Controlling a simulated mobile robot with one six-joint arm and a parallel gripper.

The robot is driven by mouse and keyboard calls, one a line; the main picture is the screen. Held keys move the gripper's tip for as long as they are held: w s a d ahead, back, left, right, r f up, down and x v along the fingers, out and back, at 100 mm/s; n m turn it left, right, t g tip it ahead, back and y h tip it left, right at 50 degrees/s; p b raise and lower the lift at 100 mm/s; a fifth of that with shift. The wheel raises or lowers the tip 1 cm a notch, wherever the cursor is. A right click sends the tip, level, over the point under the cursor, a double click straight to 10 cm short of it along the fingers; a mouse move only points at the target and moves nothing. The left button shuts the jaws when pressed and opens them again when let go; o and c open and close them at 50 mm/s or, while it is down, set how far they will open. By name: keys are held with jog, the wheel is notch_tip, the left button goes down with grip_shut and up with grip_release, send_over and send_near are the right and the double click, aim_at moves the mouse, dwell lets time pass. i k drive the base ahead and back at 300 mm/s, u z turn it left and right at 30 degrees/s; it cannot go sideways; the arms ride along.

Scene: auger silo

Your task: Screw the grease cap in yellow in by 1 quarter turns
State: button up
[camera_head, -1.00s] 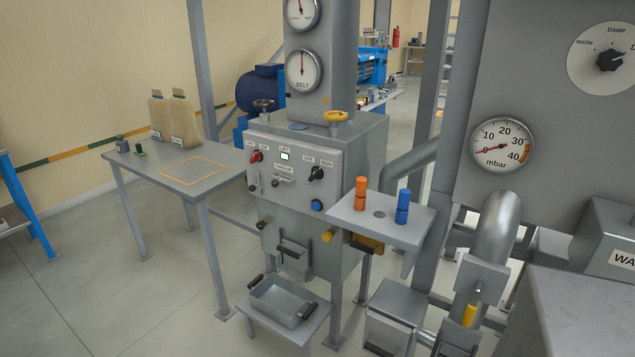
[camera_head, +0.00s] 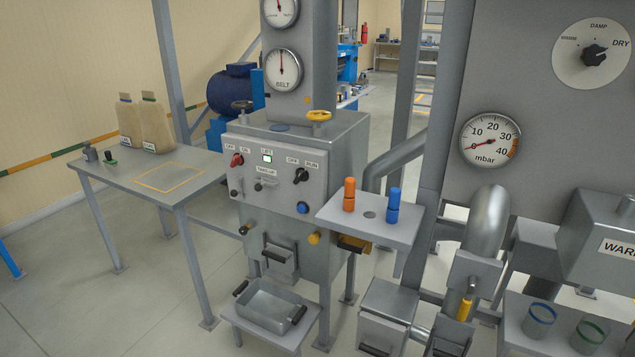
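A small yellow cap (camera_head: 314,238) sticks out low on the front of the grey machine cabinet (camera_head: 345,165), near its right edge; it looks like the grease cap. A similar dark cap (camera_head: 244,230) sits to the left on the same cabinet. How far the yellow cap is screwed in cannot be told at this size. My gripper is not in view, and nothing touches the cap.
A shelf (camera_head: 345,222) with an orange and a blue cylinder juts out above and right of the cap. A metal tray (camera_head: 270,306) stands on a low stand below. A table (camera_head: 125,176) is at left. Open floor (camera_head: 110,310) lies at front left.

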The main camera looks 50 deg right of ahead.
aim_at(314, 239)
jog(key=u, duration=0.8)
jog(key=k, duration=0.1)
jog(key=z, duration=2.3)
jog(key=k, duration=0.9)
jog(key=u, duration=0.1)
jog(key=i, duration=0.8)
